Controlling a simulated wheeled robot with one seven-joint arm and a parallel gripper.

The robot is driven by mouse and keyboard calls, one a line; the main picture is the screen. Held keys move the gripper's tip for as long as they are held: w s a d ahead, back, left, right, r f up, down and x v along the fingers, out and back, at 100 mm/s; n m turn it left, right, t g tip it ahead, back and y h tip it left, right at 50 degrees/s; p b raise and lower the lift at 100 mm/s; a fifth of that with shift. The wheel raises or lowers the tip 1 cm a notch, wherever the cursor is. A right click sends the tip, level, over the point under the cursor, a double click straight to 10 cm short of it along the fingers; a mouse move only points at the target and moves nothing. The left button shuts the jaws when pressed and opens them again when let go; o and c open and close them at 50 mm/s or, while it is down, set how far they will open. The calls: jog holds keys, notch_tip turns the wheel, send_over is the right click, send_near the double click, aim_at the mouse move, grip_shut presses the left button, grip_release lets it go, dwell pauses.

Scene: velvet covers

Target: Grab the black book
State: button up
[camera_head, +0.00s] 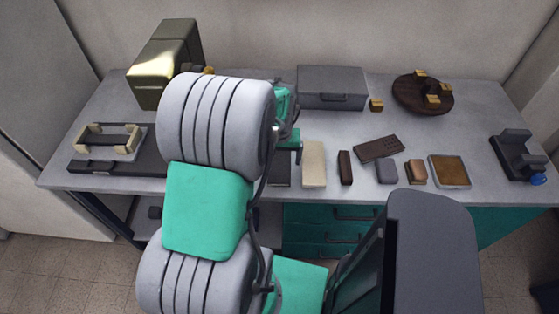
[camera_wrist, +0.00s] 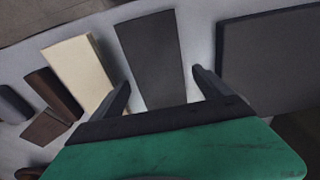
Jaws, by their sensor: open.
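The black book is a flat, dark grey-black slab (camera_wrist: 152,58) lying on the table, seen in the wrist view between and beyond my two fingers. In the head view a dark strip of it (camera_head: 281,174) shows beside my arm, left of a cream book (camera_head: 314,164); the rest is hidden. My gripper (camera_wrist: 161,80) is open and empty, one finger on each side of the book's near part. I cannot tell from this view how far above the table the fingertips are.
The cream book (camera_wrist: 82,72) lies close to the left finger in the wrist view. A large dark slab (camera_wrist: 272,60) lies to the right. Farther along the table are a dark brown block (camera_head: 345,167), a brown-topped tray (camera_head: 450,171) and a grey case (camera_head: 332,87).

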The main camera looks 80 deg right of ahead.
jog(key=c, duration=1.5)
jog(key=shift+c, duration=0.5)
jog(key=shift+r, duration=0.15)
